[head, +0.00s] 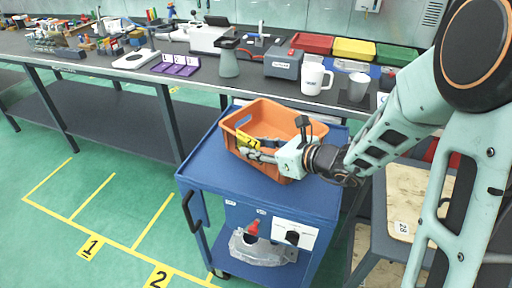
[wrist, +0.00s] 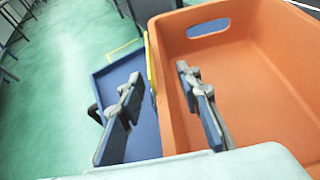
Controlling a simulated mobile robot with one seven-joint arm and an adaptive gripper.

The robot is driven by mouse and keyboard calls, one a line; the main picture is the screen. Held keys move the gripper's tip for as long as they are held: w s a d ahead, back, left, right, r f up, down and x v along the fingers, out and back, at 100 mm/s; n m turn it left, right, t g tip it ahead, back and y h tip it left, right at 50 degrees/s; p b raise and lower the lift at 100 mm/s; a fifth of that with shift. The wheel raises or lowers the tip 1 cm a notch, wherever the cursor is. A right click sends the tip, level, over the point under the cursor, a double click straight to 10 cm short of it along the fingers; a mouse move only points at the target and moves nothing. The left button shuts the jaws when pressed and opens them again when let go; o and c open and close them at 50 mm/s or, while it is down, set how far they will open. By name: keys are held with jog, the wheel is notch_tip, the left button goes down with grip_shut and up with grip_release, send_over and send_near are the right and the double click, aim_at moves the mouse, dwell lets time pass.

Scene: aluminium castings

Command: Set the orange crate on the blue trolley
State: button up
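The orange crate (head: 262,112) is over the rear part of the blue trolley's top (head: 225,178) in the head view, upright and apparently resting there. A yellow label is on its near wall. The crate (wrist: 262,70) fills the right of the wrist view and looks empty. The trolley (wrist: 143,135) shows left of it. My gripper (head: 256,149) is at the crate's near wall. In the wrist view my gripper (wrist: 158,74) is open, with one finger inside the crate and one outside. The rim lies between the fingers, with a gap visible beside it.
A long grey workbench (head: 130,78) behind the trolley holds a mug (head: 315,79), a grey box (head: 284,63), coloured bins (head: 355,49) and more. A grey metal casting (head: 262,250) sits on the trolley's lower shelf. A wooden-topped stand (head: 408,190) is at right. Green floor is clear at left.

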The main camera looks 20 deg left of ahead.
jog(key=shift+r, duration=0.2)
jog(key=p+v, duration=0.1)
jog(key=v, duration=1.1)
jog(key=shift+p, duration=0.4)
